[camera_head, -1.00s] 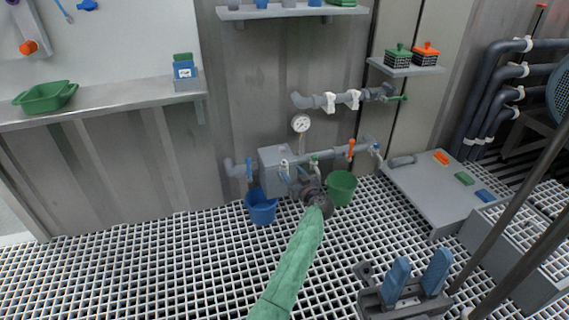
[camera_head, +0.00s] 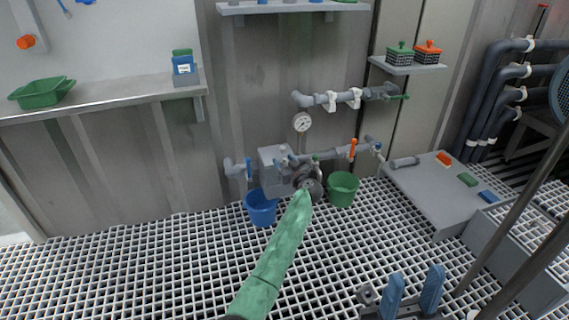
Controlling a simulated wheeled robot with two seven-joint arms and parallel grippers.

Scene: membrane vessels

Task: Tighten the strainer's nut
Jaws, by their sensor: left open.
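My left arm in its green sleeve reaches from the bottom to the low pipework, and my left gripper (camera_head: 307,184) is a small dark shape at its end. The low pipe (camera_head: 328,154) runs along the wall, with a grey box (camera_head: 274,158) and coloured valve handles. The strainer and its nut cannot be made out clearly; the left gripper and sleeve cover part of this area. Whether the gripper touches anything cannot be told. My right gripper (camera_head: 412,292), with two blue fingers apart and nothing between them, is at the bottom right, partly cut off by the picture's edge.
A blue bucket (camera_head: 261,210) and a green bucket (camera_head: 342,191) stand on the floor either side of the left gripper. A pressure gauge (camera_head: 302,122) is above. A grey platform (camera_head: 434,196) is to the right. The grating at left is clear.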

